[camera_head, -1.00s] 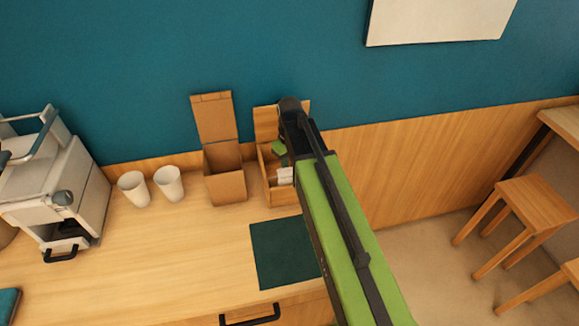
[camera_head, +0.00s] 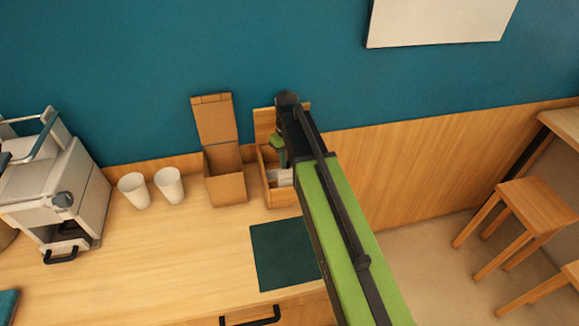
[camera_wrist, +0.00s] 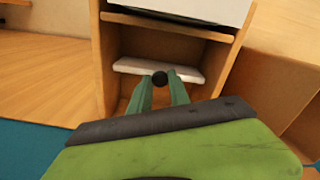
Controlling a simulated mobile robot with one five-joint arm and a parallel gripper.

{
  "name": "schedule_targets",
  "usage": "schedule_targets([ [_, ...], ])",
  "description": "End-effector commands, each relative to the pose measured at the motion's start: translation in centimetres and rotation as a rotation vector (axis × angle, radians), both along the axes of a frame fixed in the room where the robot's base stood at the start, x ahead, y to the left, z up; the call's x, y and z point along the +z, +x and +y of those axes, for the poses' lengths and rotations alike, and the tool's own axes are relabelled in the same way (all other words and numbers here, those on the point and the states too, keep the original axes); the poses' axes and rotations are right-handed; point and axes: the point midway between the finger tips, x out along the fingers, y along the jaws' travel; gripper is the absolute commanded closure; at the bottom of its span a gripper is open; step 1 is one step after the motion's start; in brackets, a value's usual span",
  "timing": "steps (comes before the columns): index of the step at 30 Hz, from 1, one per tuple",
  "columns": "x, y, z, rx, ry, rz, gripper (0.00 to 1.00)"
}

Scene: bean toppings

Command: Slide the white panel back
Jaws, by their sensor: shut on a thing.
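My gripper (camera_head: 278,146) reaches down into the box there. My arm covers the box's right side.
An open brown carton (camera_head: 226,190) stands just left of the box, with two white cups (camera_head: 150,188) further left. A white machine (camera_head: 72,185) is at the far left. A dark green mat (camera_head: 283,253) lies in front. The counter's left middle is clear.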

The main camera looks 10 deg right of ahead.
Motion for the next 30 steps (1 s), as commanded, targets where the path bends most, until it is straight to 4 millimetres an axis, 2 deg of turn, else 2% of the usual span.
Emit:
schedule_targets([
  [1, 0.0, 0.6, 0.0, 0.000, 0.000, 0.000, 1.00],
  [8, 0.0, 0.4, 0.0, 0.000, 0.000, 0.000, 1.00],
  [9, 0.0, 0.4, 0.0, 0.000, -0.001, 0.000, 0.75],
  [14, 0.0, 0.4, 0.0, 0.000, -0.001, 0.000, 0.55],
  [24, 0.2, 0.4, 0.1, 0.001, -0.001, 0.000, 0.55],
  [30, 2.4, 0.4, 0.0, 0.001, -0.001, 0.000, 0.55],
])
